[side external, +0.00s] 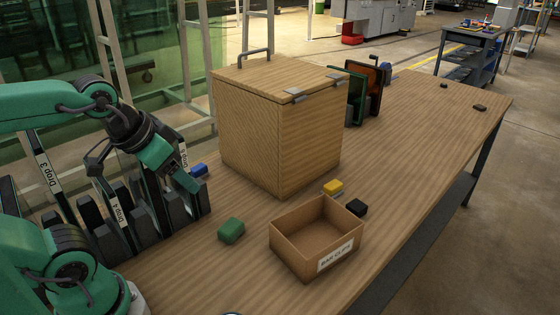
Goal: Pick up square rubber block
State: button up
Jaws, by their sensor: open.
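Several small blocks lie on the wooden table, and I cannot tell for certain which is the square rubber block. A green block (231,230) lies left of the cardboard box. A small black block (356,207) lies just behind the box's right corner, and a yellow block (333,187) lies behind the box. A blue block (200,171) lies at the left, close to the dark rack. My gripper (187,180) is open, above the rack's right end and near the blue block in the picture. Its finger gap is hard to make out, and no held object is visible.
An open cardboard box (315,240), labelled and apparently empty, stands at the front. A large lidded wooden box (275,130) stands behind it. A dark slotted rack (128,210) stands left under my arm. Coloured panels (357,92) stand behind the wooden box. The table's right side is mostly clear.

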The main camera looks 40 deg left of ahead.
jog(key=w+d+r+g, duration=0.15)
jog(key=w+r, duration=0.35)
jog(key=w, duration=0.7)
jog(key=m+g, duration=0.1)
jog(key=g, duration=0.3)
send_over(354, 207)
notch_tip(354, 207, down, 20)
jog(key=shift+a+f, duration=0.1)
jog(key=shift+a, duration=0.05)
jog(key=shift+w+f, duration=0.15)
jog(key=shift+f, duration=4.25)
